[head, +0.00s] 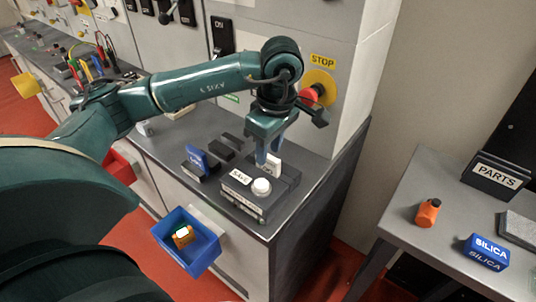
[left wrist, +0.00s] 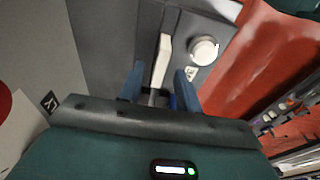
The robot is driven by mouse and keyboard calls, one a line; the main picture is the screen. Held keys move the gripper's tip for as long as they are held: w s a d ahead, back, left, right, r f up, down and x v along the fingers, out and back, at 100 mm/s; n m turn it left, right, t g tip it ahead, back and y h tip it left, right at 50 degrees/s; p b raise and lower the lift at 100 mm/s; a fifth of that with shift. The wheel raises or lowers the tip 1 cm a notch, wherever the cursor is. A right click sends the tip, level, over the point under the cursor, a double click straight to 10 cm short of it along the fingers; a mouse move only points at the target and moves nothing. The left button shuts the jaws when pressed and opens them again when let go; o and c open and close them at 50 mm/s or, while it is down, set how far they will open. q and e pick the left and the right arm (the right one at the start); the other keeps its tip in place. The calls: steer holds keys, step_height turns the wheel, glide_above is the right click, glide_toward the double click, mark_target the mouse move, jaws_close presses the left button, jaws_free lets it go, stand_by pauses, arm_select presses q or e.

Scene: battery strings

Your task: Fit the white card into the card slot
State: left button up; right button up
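The white card (head: 276,165) stands at the dark slotted unit (head: 286,188) with a round white knob (head: 262,187), near the counter's right end. In the left wrist view the white card (left wrist: 162,58) shows as a narrow pale strip beside the white knob (left wrist: 203,50). How deep the card sits in the slot cannot be told. My left gripper (head: 268,157) points down over the unit. In the left wrist view its two blue fingers (left wrist: 160,86) are spread, one on each side of the card, with visible gaps. My right gripper is not in view.
A blue card (head: 197,157) stands in a dark holder left of the unit. A blue bin (head: 187,240) hangs at the counter front. A red stop button (head: 309,96) sits on the wall behind my arm. A side table (head: 400,205) stands to the right.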

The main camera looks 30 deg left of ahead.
mark_target(273, 159)
arm_select(q)
step_height(273, 159, up, 9)
steer(key=d, duration=0.1)
steer(key=shift+p, duration=0.3)
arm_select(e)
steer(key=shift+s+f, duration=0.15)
arm_select(q)
steer(key=shift+s+d, duration=0.1)
